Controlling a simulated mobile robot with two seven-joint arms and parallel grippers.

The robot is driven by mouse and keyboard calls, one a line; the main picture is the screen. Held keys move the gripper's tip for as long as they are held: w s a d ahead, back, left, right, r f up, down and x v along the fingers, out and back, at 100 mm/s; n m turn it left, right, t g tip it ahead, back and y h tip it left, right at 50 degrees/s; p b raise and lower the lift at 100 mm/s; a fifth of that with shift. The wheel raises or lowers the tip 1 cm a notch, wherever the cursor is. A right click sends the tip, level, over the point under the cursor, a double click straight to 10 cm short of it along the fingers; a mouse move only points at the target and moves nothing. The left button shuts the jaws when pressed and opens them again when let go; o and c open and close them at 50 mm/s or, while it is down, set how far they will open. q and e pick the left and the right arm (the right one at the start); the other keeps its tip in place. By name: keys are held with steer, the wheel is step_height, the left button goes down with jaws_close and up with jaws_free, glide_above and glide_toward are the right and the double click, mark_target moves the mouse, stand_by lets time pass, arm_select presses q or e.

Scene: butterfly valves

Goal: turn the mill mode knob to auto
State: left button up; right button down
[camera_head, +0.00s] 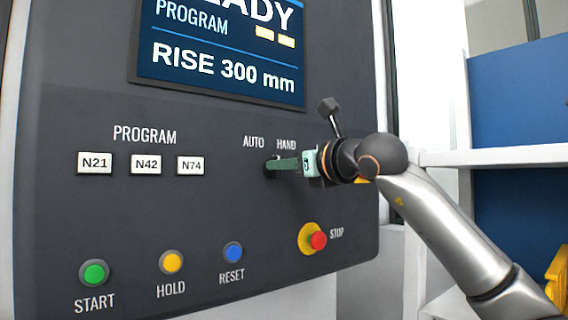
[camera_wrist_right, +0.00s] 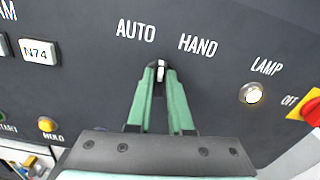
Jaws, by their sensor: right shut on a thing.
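The mode knob (camera_wrist_right: 161,72) is a small dark knob with a pale pointer mark, below the white AUTO and HAND labels on the dark panel. My right gripper (camera_wrist_right: 161,76) has its two green fingers on either side of the knob and is shut on it. The pale mark looks nearly upright between the fingers; I cannot tell exactly which label it points to. In the head view my right gripper (camera_head: 271,165) reaches the panel from the right, and its fingers hide most of the knob. My left gripper is not in view.
A yellow-based red STOP button (camera_head: 318,240) sits below my right gripper. START (camera_head: 94,272), HOLD (camera_head: 171,262) and RESET (camera_head: 233,252) buttons line the panel's lower part. Program buttons (camera_head: 146,164) lie left. A lit lamp (camera_wrist_right: 250,93) and a red switch (camera_wrist_right: 312,112) are right of the knob.

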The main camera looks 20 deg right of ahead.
steer(key=shift+n+p, duration=0.3)
steer(key=shift+n, duration=2)
steer(key=shift+a, duration=0.1)
steer(key=c, duration=0.8)
jaws_free()
steer(key=shift+s, duration=0.15)
steer(key=b+v, duration=0.4)
steer(key=v, duration=0.8)
steer(key=shift+s, duration=0.15)
